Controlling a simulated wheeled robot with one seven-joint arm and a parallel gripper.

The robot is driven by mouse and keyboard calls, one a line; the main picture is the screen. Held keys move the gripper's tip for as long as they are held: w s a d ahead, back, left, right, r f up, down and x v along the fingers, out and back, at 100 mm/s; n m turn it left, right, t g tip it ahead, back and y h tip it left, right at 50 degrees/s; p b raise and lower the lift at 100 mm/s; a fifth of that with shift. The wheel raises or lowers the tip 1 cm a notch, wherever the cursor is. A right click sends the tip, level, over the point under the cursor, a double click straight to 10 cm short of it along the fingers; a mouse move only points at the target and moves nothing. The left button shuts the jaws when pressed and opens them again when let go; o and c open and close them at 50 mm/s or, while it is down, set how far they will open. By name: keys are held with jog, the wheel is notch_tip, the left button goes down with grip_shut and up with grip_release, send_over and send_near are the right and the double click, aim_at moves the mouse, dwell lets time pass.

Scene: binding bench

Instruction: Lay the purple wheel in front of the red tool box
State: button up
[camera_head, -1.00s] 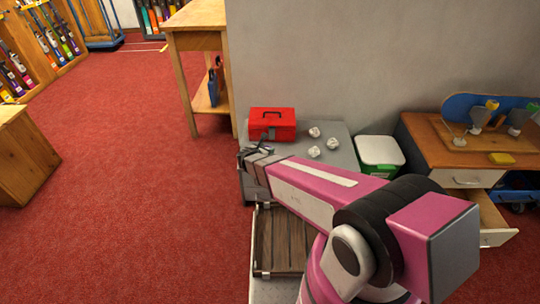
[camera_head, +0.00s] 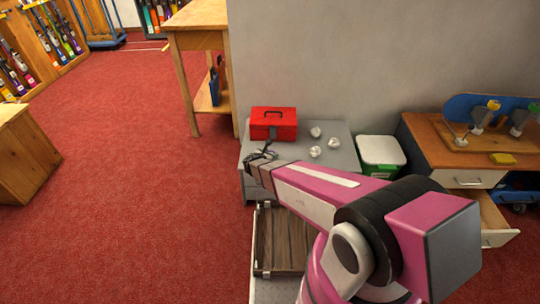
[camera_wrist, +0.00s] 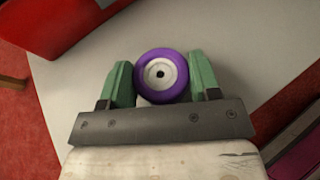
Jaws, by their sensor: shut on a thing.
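The purple wheel (camera_wrist: 161,76) with a white hub shows in the wrist view, held between the two green fingers of my gripper (camera_wrist: 161,82). My gripper is shut on it, above the grey bench top (camera_wrist: 235,35). The red tool box (camera_head: 273,123) stands on the back left of the grey bench, and its edge shows at the upper left of the wrist view (camera_wrist: 50,22). In the head view my gripper (camera_head: 260,152) is just in front of the tool box; the wheel cannot be made out there. I cannot tell whether the wheel touches the bench.
Several crumpled white balls (camera_head: 315,151) lie on the bench right of the tool box. A green and white bin (camera_head: 381,153) stands beside the bench, left of a wooden desk (camera_head: 425,135) with an open drawer. A slatted wooden case (camera_head: 282,240) lies nearer me.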

jog(key=o, duration=0.9)
jog(key=shift+r, duration=0.2)
jog(key=v, duration=1.2)
jog(key=s+d+r+m+g+y, duration=0.2)
jog(key=s+d+r+m+g, duration=0.1)
jog(key=d+m, duration=0.5)
jog(key=s+d+r+m+g+y, duration=0.2)
jog(key=s+d+r+m+g, duration=0.1)
jog(key=d+r+m, duration=0.4)
jog(key=s+d+r+m+g+y, duration=0.3)
jog(key=d+r+m+g, duration=0.2)
jog(key=d+m, duration=0.5)
jog(key=shift+d+r+m+g, duration=0.1)
jog(key=shift+m+g, duration=0.05)
jog(key=shift+m, duration=1)
jog(key=shift+d+m+g, duration=0.1)
jog(key=shift+m+g, duration=0.05)
jog(key=shift+m, duration=1)
